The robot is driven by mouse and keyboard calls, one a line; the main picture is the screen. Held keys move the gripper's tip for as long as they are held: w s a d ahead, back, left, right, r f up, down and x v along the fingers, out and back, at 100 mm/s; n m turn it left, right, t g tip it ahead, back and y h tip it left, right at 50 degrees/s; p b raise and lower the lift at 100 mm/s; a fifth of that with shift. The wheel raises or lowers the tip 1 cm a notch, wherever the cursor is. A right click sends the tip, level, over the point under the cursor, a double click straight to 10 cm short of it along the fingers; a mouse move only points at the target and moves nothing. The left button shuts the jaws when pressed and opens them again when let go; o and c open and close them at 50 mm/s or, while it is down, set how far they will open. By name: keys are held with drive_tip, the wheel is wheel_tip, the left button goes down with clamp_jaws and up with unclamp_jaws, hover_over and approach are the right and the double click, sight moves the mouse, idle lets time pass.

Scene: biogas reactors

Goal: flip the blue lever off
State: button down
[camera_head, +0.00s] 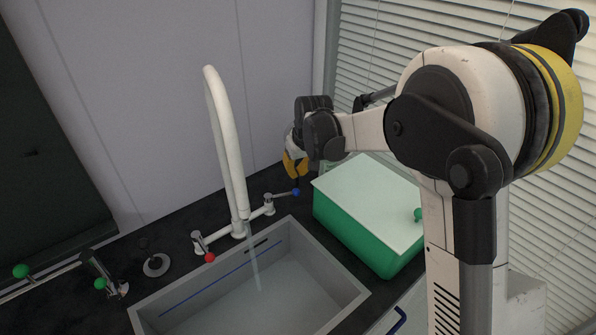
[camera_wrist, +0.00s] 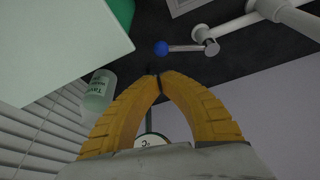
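The blue lever (camera_head: 296,192) is a thin metal rod with a blue ball at its end, on the right valve of the white sink faucet (camera_head: 240,195). It points to the right, toward the green box. In the wrist view the blue ball (camera_wrist: 161,47) lies just beyond my fingertips, apart from them, with its rod running right to the valve. My gripper (camera_wrist: 159,77) has yellow fingers with their tips together and nothing held between them. In the head view my gripper (camera_head: 294,175) is above and close to the blue ball. A stream of water (camera_head: 255,270) falls from the spout.
A green box with a pale lid (camera_head: 370,200) stands close on the right. A red-ended lever (camera_head: 209,257) is on the faucet's left valve. The sink (camera_head: 340,285) lies in front. A labelled bottle (camera_wrist: 99,90) and a round gauge (camera_wrist: 150,140) show near my fingers.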

drive_tip(key=b+x, duration=0.1)
drive_tip(key=x, duration=0.4)
drive_tip(key=shift+w+f+b, duration=0.1)
drive_tip(key=shift+f+b, duration=0.2)
drive_tip(key=shift+s+d+m+h, duration=0.1)
drive_tip(key=shift+s+m+h, duration=0.05)
drive_tip(key=shift+s+m, duration=0.25)
drive_tip(key=shift+s+d+m+h, duration=0.15)
drive_tip(key=shift+s+m, duration=0.15)
drive_tip(key=shift+s, duration=0.15)
drive_tip(key=shift+s+d, duration=0.15)
drive_tip(key=shift+s, duration=0.2)
drive_tip(key=shift+w, duration=0.1)
